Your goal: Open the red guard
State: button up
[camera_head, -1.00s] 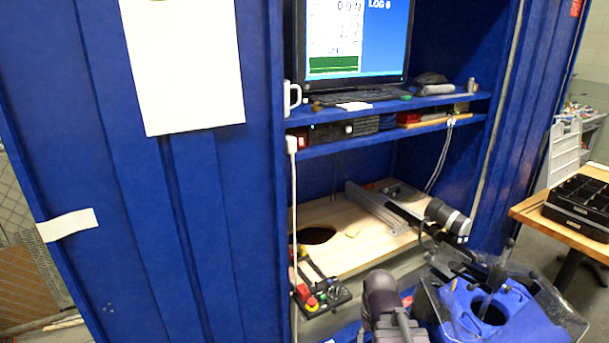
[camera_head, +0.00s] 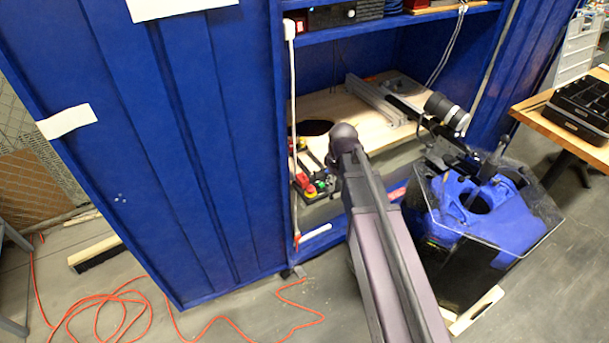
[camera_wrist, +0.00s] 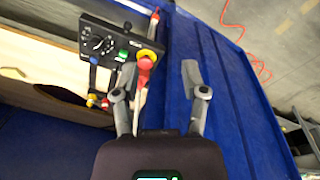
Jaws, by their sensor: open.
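A black control panel (camera_wrist: 108,42) with a dial, a green button and a red knob (camera_wrist: 146,62) on a yellow base shows at the upper left of the wrist view. In the head view the panel (camera_head: 322,186) sits low at the cabinet opening, partly behind my arm, with red and yellow parts (camera_head: 308,187). Which red part is the guard, I cannot tell for sure. My gripper (camera_wrist: 159,70) is open and empty; its left finger overlaps the panel's lower right side in the picture. In the head view the gripper cannot be made out.
The blue cabinet (camera_head: 190,150) has a wooden work surface (camera_head: 350,115) inside. An orange cord (camera_head: 105,310) lies on the floor at left.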

aim_at(305, 176)
jog(key=w+a+r+n+p, duration=0.1)
jog(key=w+a+n, duration=0.7)
jog(key=w+n, duration=0.2)
jog(key=shift+w+a+r+t+y, duration=0.3)
jog(key=shift+w+a+r+t, duration=0.1)
jog(key=shift+w, duration=0.15)
jog(key=shift+f, duration=0.15)
jog(key=f+b, duration=0.4)
jog(key=w+f+b, duration=0.1)
jog(key=f+b, duration=0.4)
jog(key=w+f+b, duration=0.1)
jog(key=f+b, duration=0.3)
jog(key=shift+w+a+f, duration=0.15)
jog(key=shift+w+a, duration=0.1)
jog(key=shift+a, duration=0.1)
dwell(0.3)
grip_shut()
